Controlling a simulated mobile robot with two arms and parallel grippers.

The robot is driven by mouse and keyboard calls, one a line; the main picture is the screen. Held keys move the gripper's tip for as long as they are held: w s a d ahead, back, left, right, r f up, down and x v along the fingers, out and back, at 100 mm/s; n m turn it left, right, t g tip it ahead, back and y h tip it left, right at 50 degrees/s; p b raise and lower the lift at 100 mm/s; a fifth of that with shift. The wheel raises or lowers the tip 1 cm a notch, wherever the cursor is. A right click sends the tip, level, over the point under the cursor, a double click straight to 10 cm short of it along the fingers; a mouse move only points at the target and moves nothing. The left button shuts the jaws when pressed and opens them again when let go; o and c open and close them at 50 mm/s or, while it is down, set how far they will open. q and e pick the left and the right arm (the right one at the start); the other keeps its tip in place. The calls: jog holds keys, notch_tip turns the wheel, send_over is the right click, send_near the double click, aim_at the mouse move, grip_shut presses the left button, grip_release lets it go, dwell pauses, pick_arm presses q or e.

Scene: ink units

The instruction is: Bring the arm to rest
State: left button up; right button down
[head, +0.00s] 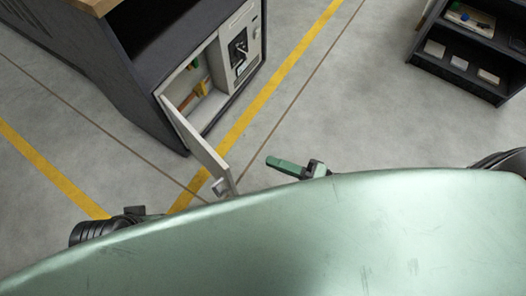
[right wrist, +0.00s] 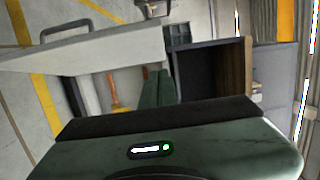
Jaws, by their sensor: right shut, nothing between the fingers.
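My right gripper (head: 272,161) shows in the head view just beyond the edge of my green body, over bare floor. Its green fingers are together with nothing between them. In the right wrist view the fingers (right wrist: 158,88) also lie side by side, empty. The open cabinet door (head: 194,135) is to the left of the gripper, apart from it. My left arm shows only as black parts at the lower left, and its gripper is not visible.
The dark cabinet (head: 150,75) stands upper left, its white compartment open with a yellow-orange item (head: 202,88) inside. The door handle (head: 221,187) is near my body's edge. A dark shelf (head: 462,68) stands upper right. The floor (head: 350,110) between them is clear.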

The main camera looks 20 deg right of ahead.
jog(key=shift+s+d, duration=0.4)
jog(key=shift+s, duration=0.05)
